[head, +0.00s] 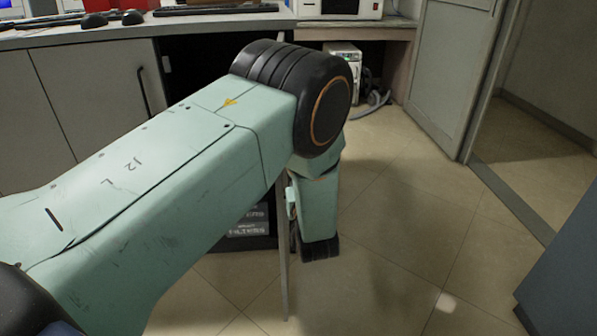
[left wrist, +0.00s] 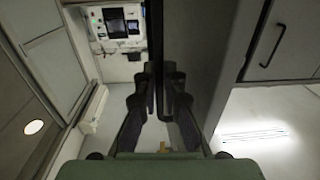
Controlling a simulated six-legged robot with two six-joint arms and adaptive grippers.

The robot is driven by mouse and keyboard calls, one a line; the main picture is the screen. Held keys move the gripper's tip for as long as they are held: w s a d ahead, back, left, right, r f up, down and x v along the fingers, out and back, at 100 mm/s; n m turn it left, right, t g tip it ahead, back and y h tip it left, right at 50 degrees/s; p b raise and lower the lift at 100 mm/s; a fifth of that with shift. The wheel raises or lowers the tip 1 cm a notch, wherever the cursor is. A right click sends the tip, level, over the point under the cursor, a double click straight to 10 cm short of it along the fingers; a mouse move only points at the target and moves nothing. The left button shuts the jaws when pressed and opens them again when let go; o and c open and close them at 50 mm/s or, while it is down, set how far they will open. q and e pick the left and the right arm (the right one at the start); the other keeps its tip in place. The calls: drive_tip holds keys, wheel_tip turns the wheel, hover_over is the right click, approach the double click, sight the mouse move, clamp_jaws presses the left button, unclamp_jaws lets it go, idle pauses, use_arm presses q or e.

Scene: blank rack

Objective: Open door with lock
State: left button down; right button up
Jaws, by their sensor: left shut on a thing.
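A thin cabinet door (head: 284,270) stands open, almost edge-on, in front of the dark opening under the counter. My left arm crosses the head view and bends down beside this door. My left gripper is hidden in the head view. In the left wrist view my left gripper (left wrist: 159,95) has its two dark fingers close together, shut on the edge of the dark upright door (left wrist: 155,35). The exact contact is hard to see in the shadow. No lock is visible. My right gripper is in neither view.
A counter (head: 215,24) with grey cabinet fronts (head: 95,85) runs along the back left. A white device (head: 343,60) stands under the bench. A grey room door (head: 447,70) stands by a doorway at right. A blue-grey block (head: 570,270) bounds the right. Tiled floor (head: 400,230) is clear between.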

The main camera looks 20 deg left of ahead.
use_arm(q)
drive_tip(key=shift+w+d+r, duration=0.15)
drive_tip(key=shift+w+r, duration=0.05)
drive_tip(key=shift+w, duration=0.05)
idle(0.3)
drive_tip(key=c, duration=1.6)
unclamp_jaws()
drive_tip(key=shift+f, duration=0.15)
drive_tip(key=shift+o, duration=0.8)
drive_tip(key=shift+s, duration=0.1)
